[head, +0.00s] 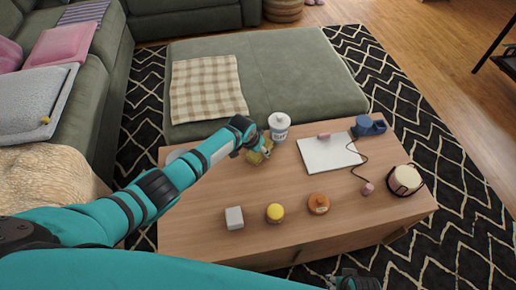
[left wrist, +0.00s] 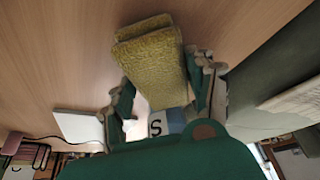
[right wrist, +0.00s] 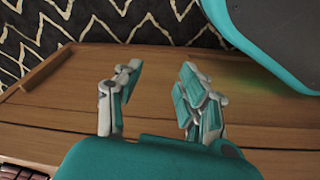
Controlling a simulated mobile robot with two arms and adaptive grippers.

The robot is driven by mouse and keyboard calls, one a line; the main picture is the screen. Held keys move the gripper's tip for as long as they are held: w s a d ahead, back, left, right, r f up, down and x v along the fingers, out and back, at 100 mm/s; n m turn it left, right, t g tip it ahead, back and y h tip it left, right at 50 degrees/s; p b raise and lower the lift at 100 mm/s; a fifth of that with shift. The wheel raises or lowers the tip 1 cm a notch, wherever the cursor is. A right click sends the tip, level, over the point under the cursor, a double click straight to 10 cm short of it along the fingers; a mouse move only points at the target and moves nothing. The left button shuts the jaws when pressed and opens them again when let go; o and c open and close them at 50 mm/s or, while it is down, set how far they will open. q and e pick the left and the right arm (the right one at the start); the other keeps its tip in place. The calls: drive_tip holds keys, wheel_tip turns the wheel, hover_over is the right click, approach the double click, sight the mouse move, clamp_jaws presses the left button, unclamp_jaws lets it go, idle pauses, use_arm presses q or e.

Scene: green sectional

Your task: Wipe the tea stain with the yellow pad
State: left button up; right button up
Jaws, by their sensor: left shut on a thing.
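The yellow pad (head: 257,157) is a mottled yellow-green block at the back left of the wooden table (head: 200,205). In the left wrist view the pad (left wrist: 152,66) sits between the fingers of my left gripper (left wrist: 163,85), which is shut on it. In the head view my left gripper (head: 256,140) is by the white lettered jar. I cannot tell if the pad touches the tabletop. I make out no tea stain; my arm and the pad hide part of the table. My right gripper (right wrist: 160,75) is open and empty by the table's near edge.
Around the table stand a white jar (head: 279,127), a white pad (head: 330,153), a blue-grey mug (head: 370,126), a corded pink piece (head: 367,188), a banded cylinder (head: 404,180), an orange jar (head: 318,204), a yellow-topped jar (head: 275,213) and a white block (head: 234,218). The table's middle is clear.

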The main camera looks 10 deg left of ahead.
use_arm(q)
drive_tip(key=shift+r, duration=0.35)
drive_tip(key=shift+r+p, duration=0.75)
drive_tip(key=shift+p, duration=0.25)
wheel_tip(320, 180, up, 2)
drive_tip(key=shift+r+p, duration=0.15)
drive_tip(key=shift+p, duration=1.05)
drive_tip(key=shift+r+p, duration=0.7)
use_arm(e)
drive_tip(key=s+d+f, duration=0.1)
drive_tip(key=s+f, duration=0.5)
drive_tip(key=s, duration=0.2)
drive_tip(key=s+d+f+g, duration=0.1)
drive_tip(key=s+f, duration=0.5)
drive_tip(key=s, duration=0.2)
drive_tip(key=shift+s+d, duration=0.15)
drive_tip(key=shift+d, duration=0.25)
drive_tip(key=shift+r, duration=0.1)
